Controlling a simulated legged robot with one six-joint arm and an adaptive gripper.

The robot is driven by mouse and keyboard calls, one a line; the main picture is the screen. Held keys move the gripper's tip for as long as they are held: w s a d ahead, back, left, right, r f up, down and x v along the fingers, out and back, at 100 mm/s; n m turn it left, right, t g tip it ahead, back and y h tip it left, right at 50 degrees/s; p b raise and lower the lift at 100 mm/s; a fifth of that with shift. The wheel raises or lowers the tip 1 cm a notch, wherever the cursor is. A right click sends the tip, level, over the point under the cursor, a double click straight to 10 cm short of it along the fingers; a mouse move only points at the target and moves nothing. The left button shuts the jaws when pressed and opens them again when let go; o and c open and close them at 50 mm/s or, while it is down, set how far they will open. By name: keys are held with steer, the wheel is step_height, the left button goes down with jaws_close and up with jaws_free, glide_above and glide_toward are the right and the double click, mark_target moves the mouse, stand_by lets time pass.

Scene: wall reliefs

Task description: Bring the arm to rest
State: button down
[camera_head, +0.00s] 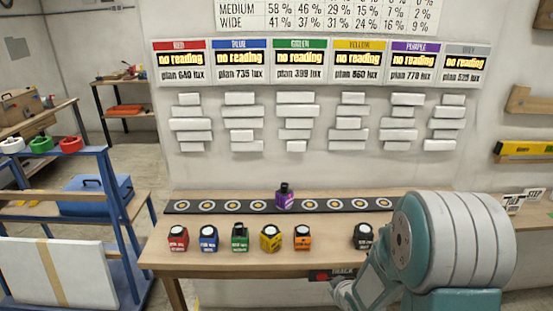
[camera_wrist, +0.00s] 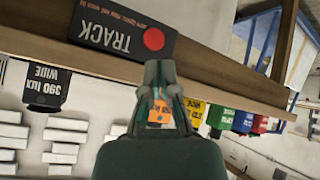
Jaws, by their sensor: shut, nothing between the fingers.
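My arm (camera_head: 440,245) shows large at the lower right in the head view, teal and white, in front of the table's right end. My gripper (camera_wrist: 158,72) is in the middle of the wrist view, which is upside down. Its fingers are together with nothing held. Beyond them shows an orange lamp block (camera_wrist: 158,113), partly covered by the fingers. The black TRACK box (camera_wrist: 120,30) with a red button (camera_wrist: 154,39) is on the table's front edge, close to the fingertips in the picture; whether they touch I cannot tell.
The wooden table (camera_head: 215,255) carries several coloured blocks in a row and a black track (camera_head: 235,207) with a purple block (camera_head: 285,197) on it. White wall reliefs hang behind, under panels showing "no reading". A blue rack (camera_head: 115,225) stands left.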

steer(key=s+d+r+m+h, duration=0.1)
steer(key=s+r, duration=0.2)
steer(key=r, duration=0.3)
steer(key=s+r+m+g+h, duration=0.1)
steer(key=s+r+m, duration=0.15)
steer(key=r, duration=0.35)
steer(key=s+d+r+h, duration=0.1)
steer(key=s+r, duration=0.2)
steer(key=r, duration=0.3)
steer(key=s+a+r+m+g, duration=0.1)
steer(key=s+r, duration=0.2)
steer(key=s, duration=0.5)
steer(key=s+a+r+m+g+y, duration=0.1)
steer(key=s+r, duration=0.3)
steer(key=s, duration=0.4)
steer(key=shift+a+r+m, duration=0.25)
steer(key=shift+a+m, duration=0.3)
steer(key=shift+a, duration=0.2)
